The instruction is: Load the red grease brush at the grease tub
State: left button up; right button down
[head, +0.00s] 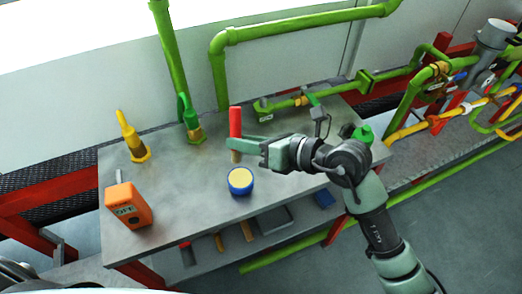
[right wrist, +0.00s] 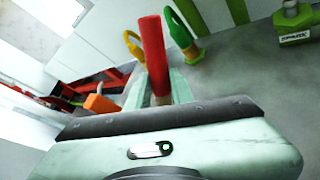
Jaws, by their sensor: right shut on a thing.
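The grease brush has a red handle (head: 236,121) on top and a tan lower end (head: 236,156). My right gripper (head: 233,143) is shut on it and holds it roughly upright above the bench. In the right wrist view the red handle (right wrist: 152,48) rises between the two pale green fingers. The grease tub (head: 240,187) is a round blue pot with pale yellow grease at its top, standing on the bench in front of the brush. The brush is apart from the tub in the picture. My left gripper is not in view.
Green pipes (head: 218,75) run along the back. A lower shelf holds a grey tray (head: 266,225). The bench left of the tub is clear.

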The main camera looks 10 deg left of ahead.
jog(key=shift+m+t, duration=0.3)
jog(key=shift+t, duration=0.1)
jog(key=f+b, duration=0.1)
jog(key=b, duration=0.1)
jog(key=f+b, duration=0.1)
jog(key=f, duration=0.1)
jog(key=f+b, duration=0.2)
jog(key=shift+w+d+f+b, duration=0.15)
jog(key=shift+d+f+b, duration=0.1)
jog(key=shift+b, duration=0.05)
jog(key=shift+f+b, duration=0.4)
jog(key=shift+f+b, duration=0.4)
jog(key=shift+f, duration=0.35)
dwell(0.9)
